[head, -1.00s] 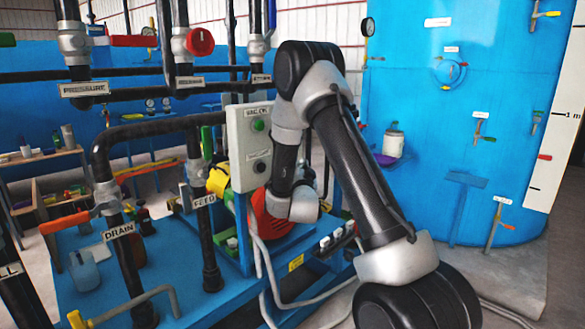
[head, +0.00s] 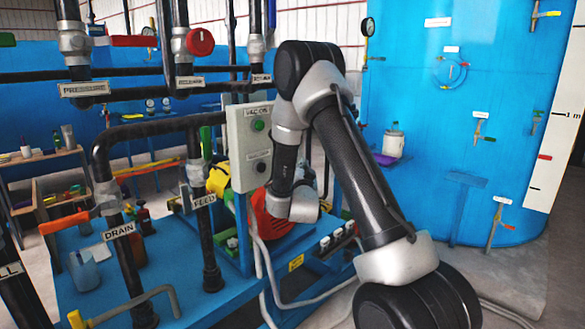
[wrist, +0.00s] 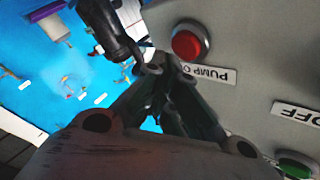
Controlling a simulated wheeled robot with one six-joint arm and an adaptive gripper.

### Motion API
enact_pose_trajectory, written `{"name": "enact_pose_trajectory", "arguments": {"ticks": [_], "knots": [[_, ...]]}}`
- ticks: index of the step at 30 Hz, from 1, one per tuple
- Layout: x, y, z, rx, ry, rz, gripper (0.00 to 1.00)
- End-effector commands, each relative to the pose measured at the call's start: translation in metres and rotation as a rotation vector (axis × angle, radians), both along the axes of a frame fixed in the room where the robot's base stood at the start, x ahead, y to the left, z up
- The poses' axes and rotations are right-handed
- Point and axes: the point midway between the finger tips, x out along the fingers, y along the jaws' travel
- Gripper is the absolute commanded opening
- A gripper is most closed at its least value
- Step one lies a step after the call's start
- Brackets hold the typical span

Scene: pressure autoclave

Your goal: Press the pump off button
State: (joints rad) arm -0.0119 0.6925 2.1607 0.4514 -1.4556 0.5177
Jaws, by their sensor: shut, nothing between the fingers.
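In the wrist view a red button (wrist: 189,43) sits in a dark ring on a grey panel face (wrist: 255,60). A white label (wrist: 209,74) beside it reads "PUMP O...", upside down and partly covered by my gripper. My gripper (wrist: 155,68) is shut and empty. Its fingertips appear just left of and below the red button in that picture; a gap shows between them and the button, but I cannot tell its depth. In the head view my arm's wrist is beside the grey control box (head: 250,145), and the gripper and red button are hidden.
A green button (wrist: 297,165) and an "OFF" label (wrist: 297,113) are on the same panel face in the wrist view. The head view shows black pipes (head: 145,131) to the left, a blue tank (head: 440,130) to the right, and hoses (head: 265,260) below the box.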

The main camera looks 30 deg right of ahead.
Motion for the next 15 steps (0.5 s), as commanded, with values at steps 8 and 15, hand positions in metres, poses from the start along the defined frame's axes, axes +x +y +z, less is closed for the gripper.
{"name": "enact_pose_trajectory", "arguments": {"ticks": [8, 15], "knots": [[0.0001, 0.0000, 0.0000, 0.000, 0.000, 0.000, 0.00], [0.0060, 0.0022, 0.0004, 0.000, -0.002, 0.000, 0.00]]}}
